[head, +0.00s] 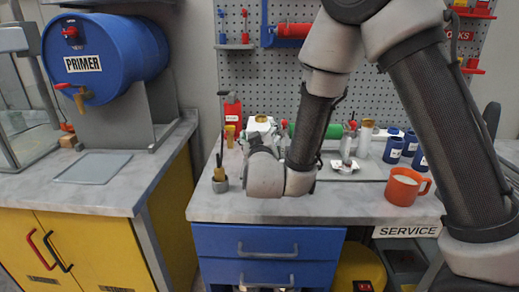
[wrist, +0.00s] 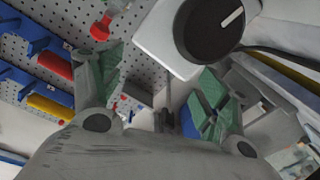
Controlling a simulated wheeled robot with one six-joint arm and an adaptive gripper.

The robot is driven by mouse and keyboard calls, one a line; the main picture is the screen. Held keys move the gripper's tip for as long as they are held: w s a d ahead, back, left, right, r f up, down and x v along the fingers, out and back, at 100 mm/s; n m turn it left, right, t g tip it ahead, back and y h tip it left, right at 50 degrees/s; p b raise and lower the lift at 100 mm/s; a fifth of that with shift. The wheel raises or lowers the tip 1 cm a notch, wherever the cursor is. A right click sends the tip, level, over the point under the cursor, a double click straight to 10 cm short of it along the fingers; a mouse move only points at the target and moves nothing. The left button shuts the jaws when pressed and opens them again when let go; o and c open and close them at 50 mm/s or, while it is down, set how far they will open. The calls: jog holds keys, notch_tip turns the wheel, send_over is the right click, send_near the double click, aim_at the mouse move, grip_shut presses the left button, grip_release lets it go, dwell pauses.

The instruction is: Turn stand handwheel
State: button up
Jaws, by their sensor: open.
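My gripper (wrist: 160,92) is open, with its green-padded fingers spread wide and nothing held between them. In the wrist view a round black dial (wrist: 212,30) with a white mark sits on a white housing, just beyond the right finger. I cannot tell whether this dial is the stand handwheel. In the head view, my arm hides the gripper and part of the bench-top equipment.
An orange mug (head: 405,187) stands near the bench's right front edge, with blue cans (head: 393,150) behind it. A pegboard (head: 262,72) rises behind. A blue PRIMER drum (head: 105,55) stands on the left counter.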

jog(key=shift+r, duration=1.85)
